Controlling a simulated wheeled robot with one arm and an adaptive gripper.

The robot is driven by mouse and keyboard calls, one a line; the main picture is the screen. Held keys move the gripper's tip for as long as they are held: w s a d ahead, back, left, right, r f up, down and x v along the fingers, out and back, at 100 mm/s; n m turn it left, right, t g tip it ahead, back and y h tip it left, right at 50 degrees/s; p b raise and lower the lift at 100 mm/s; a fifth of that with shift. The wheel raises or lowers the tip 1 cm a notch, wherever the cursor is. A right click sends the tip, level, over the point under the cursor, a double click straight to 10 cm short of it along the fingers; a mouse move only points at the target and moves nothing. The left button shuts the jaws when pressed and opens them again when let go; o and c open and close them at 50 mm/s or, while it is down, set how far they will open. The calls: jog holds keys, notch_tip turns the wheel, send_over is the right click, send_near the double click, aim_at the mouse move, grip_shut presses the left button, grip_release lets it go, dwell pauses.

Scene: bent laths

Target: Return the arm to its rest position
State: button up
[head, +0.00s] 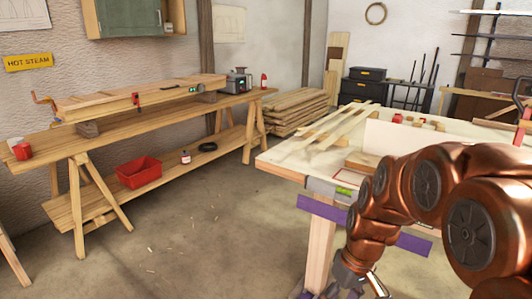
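My copper-coloured arm (428,185) comes in from the right edge and bends down in front of the workbench (285,170) at the right. Its far end hangs low, beside the bench's front leg. My gripper (362,284) is at the bottom edge of the head view, dark with a bright metal part, and partly cut off. Whether its fingers are open or shut does not show. I see nothing clearly held in it.
Light laths (325,132) lie on the workbench. Purple strips (320,208) show at its front. A long wooden trestle bench (150,125) stands along the left wall, with a red bin (139,172) on its lower shelf. The concrete floor (215,235) between the benches is open.

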jog(key=s+d+r+m+h+p, duration=0.1)
jog(key=s+r+m+p, duration=0.1)
jog(key=s+r+p, duration=0.4)
jog(key=s+d+r+m+g+h+p, duration=0.1)
jog(key=s+r+p, duration=0.4)
jog(key=s+r, duration=0.5)
jog(key=s+m, duration=0.1)
jog(key=s, duration=0.4)
jog(key=shift+s+d+p, duration=0.15)
jog(key=shift+p, duration=0.2)
